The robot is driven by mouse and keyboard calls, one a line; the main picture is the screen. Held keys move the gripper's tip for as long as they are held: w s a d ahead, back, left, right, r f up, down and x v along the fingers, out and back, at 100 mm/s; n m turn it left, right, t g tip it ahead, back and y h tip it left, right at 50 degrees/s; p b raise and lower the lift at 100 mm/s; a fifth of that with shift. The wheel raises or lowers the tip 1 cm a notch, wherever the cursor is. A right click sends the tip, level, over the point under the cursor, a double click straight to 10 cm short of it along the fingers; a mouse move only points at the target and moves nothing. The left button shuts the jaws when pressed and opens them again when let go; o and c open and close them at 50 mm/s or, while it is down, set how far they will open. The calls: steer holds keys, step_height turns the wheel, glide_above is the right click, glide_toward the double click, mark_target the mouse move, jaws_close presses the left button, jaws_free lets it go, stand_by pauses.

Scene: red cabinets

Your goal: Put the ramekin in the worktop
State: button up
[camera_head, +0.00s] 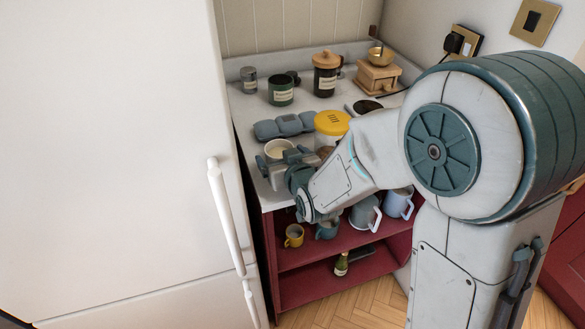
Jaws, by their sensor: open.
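A small cream-white round dish, which looks like the ramekin (278,147), is at the front left of the white worktop (312,96). My gripper (279,158) is open at the worktop's front edge, with its fingers low beside the dish. The gripper hides the dish's lower part. I cannot tell whether the fingers touch it or whether it rests fully on the worktop.
A yellow-lidded jar (332,122) and a grey lobed container (284,126) stand close by. Several jars and a wooden grinder (378,76) are behind. A white fridge (110,150) borders the left.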

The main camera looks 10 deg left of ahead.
steer(key=b+v, duration=0.1)
steer(key=v, duration=0.4)
steer(key=shift+s+d, duration=0.1)
steer(key=shift+s, duration=0.05)
steer(key=b+v, duration=0.2)
steer(key=b, duration=0.1)
steer(key=shift+s+d, duration=0.25)
steer(key=shift+s, duration=0.05)
steer(key=b+v, duration=0.2)
steer(key=b, duration=0.1)
steer(key=shift+s+d+r, duration=0.15)
steer(key=shift+s+r, duration=0.05)
steer(key=shift+r, duration=0.1)
steer(key=d+f+m+g+h, duration=0.35)
steer(key=d+f+h, duration=0.2)
steer(key=d, duration=0.75)
steer(key=s+d+f+m+g+h, duration=0.2)
steer(key=s+d+g, duration=0.4)
steer(key=s+d, duration=0.5)
steer(key=shift+s+f+m+g, duration=0.35)
steer(key=shift+f+m, duration=0.2)
steer(key=shift+m, duration=0.1)
